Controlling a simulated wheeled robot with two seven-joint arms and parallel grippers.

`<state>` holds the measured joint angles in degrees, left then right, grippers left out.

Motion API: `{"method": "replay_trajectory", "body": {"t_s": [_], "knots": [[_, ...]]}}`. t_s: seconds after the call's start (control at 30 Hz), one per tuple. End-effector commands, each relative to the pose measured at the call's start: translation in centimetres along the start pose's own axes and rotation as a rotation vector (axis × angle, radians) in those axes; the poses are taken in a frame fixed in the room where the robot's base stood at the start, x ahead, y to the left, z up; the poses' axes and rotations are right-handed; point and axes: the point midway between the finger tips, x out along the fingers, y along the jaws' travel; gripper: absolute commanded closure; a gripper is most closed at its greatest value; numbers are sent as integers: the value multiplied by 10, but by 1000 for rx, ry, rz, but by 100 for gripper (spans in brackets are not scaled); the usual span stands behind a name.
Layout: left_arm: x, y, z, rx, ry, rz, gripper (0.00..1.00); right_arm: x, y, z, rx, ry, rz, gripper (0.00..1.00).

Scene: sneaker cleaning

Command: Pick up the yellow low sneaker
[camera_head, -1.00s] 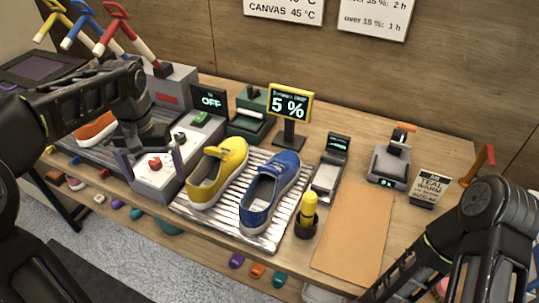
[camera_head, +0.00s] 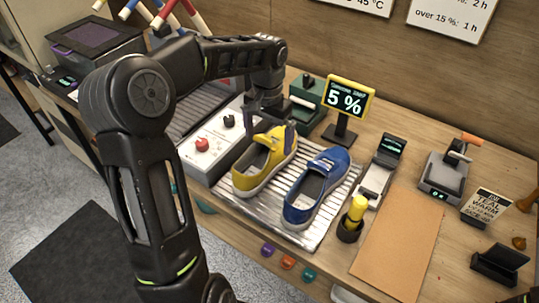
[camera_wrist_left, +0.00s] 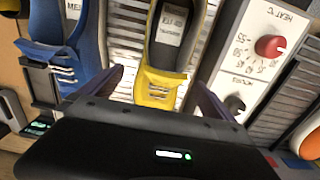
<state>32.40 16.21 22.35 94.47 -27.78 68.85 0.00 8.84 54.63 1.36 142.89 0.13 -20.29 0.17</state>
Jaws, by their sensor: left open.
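The yellow low sneaker (camera_head: 264,163) stands on the ribbed metal rack (camera_head: 333,207), left of the blue sneaker (camera_head: 317,186). My left gripper (camera_head: 270,122) is open above the toe end of the yellow sneaker. In the left wrist view, the yellow sneaker (camera_wrist_left: 163,85) lies between the two spread fingers (camera_wrist_left: 158,88), and the blue sneaker (camera_wrist_left: 62,45) is to the left. Whether a finger touches the yellow sneaker cannot be told. My right gripper is not in view.
A control box with a red knob (camera_head: 202,144) stands close left of the yellow sneaker. The 5 % display (camera_head: 346,98) is behind the rack.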

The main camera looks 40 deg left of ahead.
Motion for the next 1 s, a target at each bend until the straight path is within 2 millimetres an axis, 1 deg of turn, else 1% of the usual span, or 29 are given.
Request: {"method": "replay_trajectory", "body": {"t_s": [0.1,0.2,0.47,0.57,0.67,0.8,0.9,1.0], "knots": [[13,0,1,-1,-3,0,0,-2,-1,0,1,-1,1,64],[18,0,0,0,0,0,0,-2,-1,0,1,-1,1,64],[19,0,0,0,0,0,0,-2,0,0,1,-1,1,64],[24,0,0,0,-2,2,0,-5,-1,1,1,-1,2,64],[35,-1,0,0,-4,2,0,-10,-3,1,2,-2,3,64],[58,-2,-1,0,-5,2,0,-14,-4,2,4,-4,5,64],[68,-2,-2,0,-2,1,0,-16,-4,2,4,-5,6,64],[71,-2,-2,0,0,0,0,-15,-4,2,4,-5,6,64]]}}
